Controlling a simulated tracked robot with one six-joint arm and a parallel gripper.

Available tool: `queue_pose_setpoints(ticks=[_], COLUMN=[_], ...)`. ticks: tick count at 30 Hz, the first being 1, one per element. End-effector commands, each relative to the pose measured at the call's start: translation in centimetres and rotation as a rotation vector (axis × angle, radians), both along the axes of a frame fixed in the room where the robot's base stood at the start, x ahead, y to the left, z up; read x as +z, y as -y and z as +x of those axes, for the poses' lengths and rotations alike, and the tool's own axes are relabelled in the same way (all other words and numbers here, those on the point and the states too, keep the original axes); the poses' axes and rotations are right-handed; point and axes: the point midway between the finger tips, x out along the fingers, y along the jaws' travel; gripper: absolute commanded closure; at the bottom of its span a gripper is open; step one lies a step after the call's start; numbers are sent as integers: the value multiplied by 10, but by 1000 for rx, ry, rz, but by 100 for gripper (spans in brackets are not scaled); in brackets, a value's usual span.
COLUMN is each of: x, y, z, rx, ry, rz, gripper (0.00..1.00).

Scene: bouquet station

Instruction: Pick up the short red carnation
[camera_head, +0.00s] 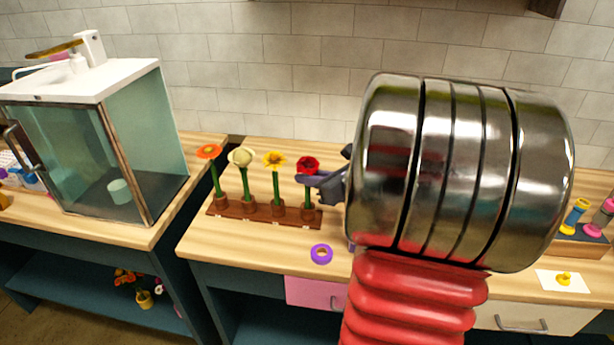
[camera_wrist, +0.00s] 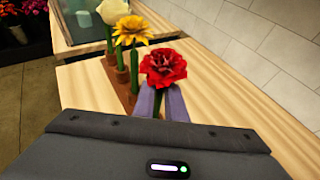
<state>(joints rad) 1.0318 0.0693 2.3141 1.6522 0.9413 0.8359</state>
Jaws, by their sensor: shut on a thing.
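The short red carnation (camera_head: 307,164) stands at the right end of a brown wooden flower rack (camera_head: 262,213) on the wooden counter. In the wrist view the red carnation (camera_wrist: 163,67) is close, with its green stem between the purple-grey fingers. My gripper (camera_head: 318,180) reaches in from the right and is shut on the stem just below the bloom; it also shows in the wrist view (camera_wrist: 160,104). The carnation is upright, and its lower stem still appears to be in the rack's rightmost holder. My arm hides the counter to the right.
A yellow flower (camera_head: 274,160), a cream flower (camera_head: 242,158) and an orange flower (camera_head: 209,152) stand to the carnation's left in the rack. A purple tape ring (camera_head: 321,254) lies in front. A glass-fronted cabinet (camera_head: 110,150) stands on the left counter.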

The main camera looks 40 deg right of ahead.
Motion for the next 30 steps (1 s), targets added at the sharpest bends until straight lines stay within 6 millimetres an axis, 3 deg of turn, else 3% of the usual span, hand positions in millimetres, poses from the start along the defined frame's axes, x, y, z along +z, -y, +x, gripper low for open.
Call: queue_pose_setpoints(ticks=[8, 19, 30], x=[28, 89, 99], y=[0, 0, 0], z=[0, 0, 0], rx=[1, 2, 1], ry=[2, 1, -1], rz=[-5, -4, -1], gripper=[100, 100, 100])
